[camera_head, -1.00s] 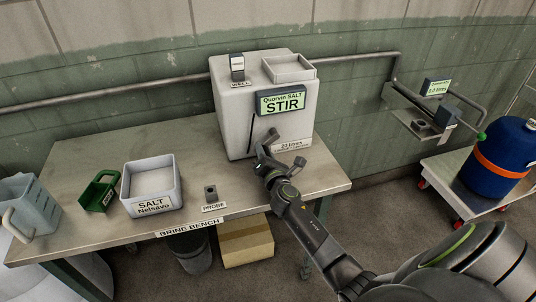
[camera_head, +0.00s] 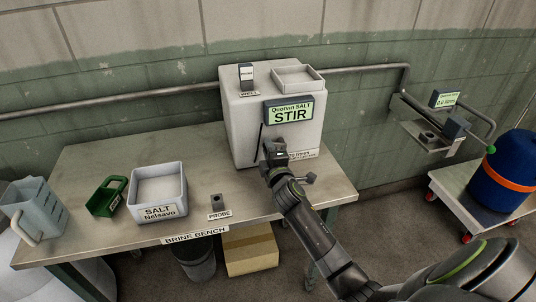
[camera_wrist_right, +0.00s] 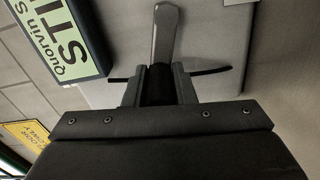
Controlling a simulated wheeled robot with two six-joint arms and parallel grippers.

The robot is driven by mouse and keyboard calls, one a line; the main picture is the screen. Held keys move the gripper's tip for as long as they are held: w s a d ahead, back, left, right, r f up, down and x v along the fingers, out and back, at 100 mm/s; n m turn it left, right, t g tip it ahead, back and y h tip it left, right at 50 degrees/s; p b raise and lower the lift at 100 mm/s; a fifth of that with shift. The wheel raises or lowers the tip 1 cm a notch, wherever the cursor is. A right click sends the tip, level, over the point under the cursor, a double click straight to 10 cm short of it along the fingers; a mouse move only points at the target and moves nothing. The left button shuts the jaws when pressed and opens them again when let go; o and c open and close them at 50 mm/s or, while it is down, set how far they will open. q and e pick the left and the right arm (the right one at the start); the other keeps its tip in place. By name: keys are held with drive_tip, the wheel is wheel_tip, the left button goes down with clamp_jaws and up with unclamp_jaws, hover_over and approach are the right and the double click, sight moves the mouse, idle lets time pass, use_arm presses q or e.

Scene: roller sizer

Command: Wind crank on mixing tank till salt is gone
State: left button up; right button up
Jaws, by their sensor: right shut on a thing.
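The white mixing tank (camera_head: 243,125) stands on the right part of the bench. Its green display (camera_head: 288,114) reads "Quorvin SALT STIR". My right gripper (camera_head: 275,150) is at the tank's front, below the display. In the right wrist view, its fingers (camera_wrist_right: 160,88) are shut on the dark grip of the crank, and the grey crank arm (camera_wrist_right: 166,36) extends from between them. In the head view, my gripper mostly hides the crank. I cannot see the salt inside the tank. My left gripper is not in view.
On the brine bench (camera_head: 110,155) are a jug (camera_head: 38,208), a green scoop (camera_head: 104,197), a salt tub (camera_head: 158,186) and a probe holder (camera_head: 215,202). At right are a wall shelf (camera_head: 430,137) and a blue drum (camera_head: 503,175) on a cart.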

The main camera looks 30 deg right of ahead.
sight(269, 130)
drive_tip(key=m, duration=0.1)
drive_tip(key=r+m, duration=0.1)
drive_tip(key=m, duration=0.1)
drive_tip(key=shift+s+d+r, duration=0.1)
drive_tip(key=shift+d+r, duration=0.05)
drive_tip(key=shift+d, duration=0.15)
drive_tip(key=m, duration=0.1)
drive_tip(key=d+r+m+b, duration=0.1)
drive_tip(key=m, duration=0.1)
drive_tip(key=shift+s+r+m, duration=0.1)
drive_tip(key=shift+m, duration=0.2)
drive_tip(key=shift+s+d+r+m+b, duration=0.1)
drive_tip(key=shift+d+r+m+b, duration=0.25)
drive_tip(key=shift+m, duration=0.6)
drive_tip(key=shift+s+d+r+m+b, duration=0.15)
drive_tip(key=shift+d+m, duration=0.35)
drive_tip(key=shift+m, duration=0.5)
drive_tip(key=shift+s+d+r+m+b, duration=0.1)
drive_tip(key=shift+d+m+b, duration=0.25)
drive_tip(key=shift+m, duration=0.6)
drive_tip(key=shift+d, duration=0.1)
drive_tip(key=o, duration=1)
drive_tip(key=shift+d, duration=0.1)
drive_tip(key=b+v, duration=0.1)
drive_tip(key=v, duration=1.6)
drive_tip(key=shift+s, duration=0.25)
